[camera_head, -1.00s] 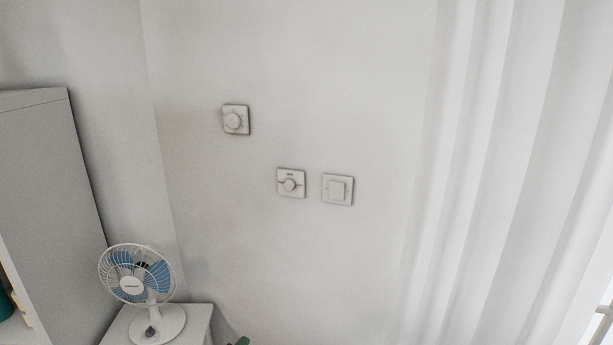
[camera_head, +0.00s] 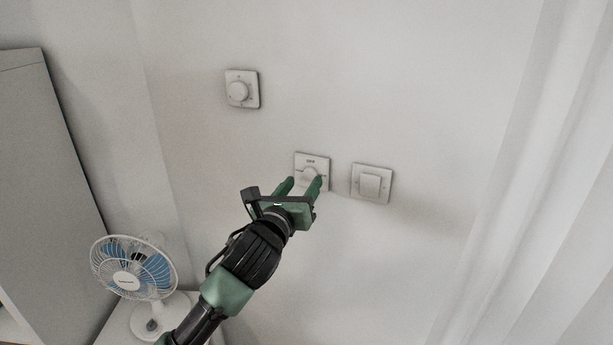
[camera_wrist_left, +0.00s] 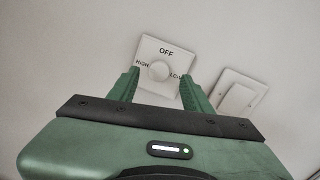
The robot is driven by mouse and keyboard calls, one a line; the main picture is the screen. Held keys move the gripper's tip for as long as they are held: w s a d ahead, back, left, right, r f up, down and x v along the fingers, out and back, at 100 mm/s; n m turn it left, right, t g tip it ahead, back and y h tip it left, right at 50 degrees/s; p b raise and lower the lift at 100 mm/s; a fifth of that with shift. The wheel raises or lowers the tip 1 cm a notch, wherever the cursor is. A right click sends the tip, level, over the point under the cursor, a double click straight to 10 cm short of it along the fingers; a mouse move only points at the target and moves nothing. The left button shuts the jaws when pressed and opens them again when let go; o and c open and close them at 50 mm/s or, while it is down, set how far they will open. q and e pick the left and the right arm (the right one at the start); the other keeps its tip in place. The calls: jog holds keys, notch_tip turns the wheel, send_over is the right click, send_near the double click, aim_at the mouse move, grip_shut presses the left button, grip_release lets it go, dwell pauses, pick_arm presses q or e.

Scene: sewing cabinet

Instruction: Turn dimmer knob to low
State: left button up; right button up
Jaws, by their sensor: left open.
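The dimmer plate (camera_head: 312,160) is white and sits on the wall with a round dimmer knob (camera_head: 310,174) in its middle. In the left wrist view the knob (camera_wrist_left: 159,71) has OFF above it, HIGH at its left and LOW at its right. My left gripper (camera_head: 304,181) is open, with one green finger on each side of the knob's lower part in the picture. In the left wrist view the fingers (camera_wrist_left: 160,82) stand apart with the knob between or just beyond their tips. I cannot tell whether they touch it. The right gripper is not in view.
A rocker switch (camera_head: 371,184) is close at the right of the dimmer. Another round dial (camera_head: 241,90) is on the wall at the upper left. A fan (camera_head: 134,268) stands on a small cabinet at the lower left. A white curtain (camera_head: 540,200) hangs at the right.

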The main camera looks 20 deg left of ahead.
aim_at(308, 176)
pick_arm(q)
jog(key=w, duration=0.3)
jog(key=shift+f, duration=0.15)
grip_shut()
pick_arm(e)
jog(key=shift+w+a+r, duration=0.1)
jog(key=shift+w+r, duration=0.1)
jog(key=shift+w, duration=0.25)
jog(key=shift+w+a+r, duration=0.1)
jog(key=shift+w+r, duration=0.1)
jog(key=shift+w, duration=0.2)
pick_arm(q)
jog(key=shift+p, duration=0.35)
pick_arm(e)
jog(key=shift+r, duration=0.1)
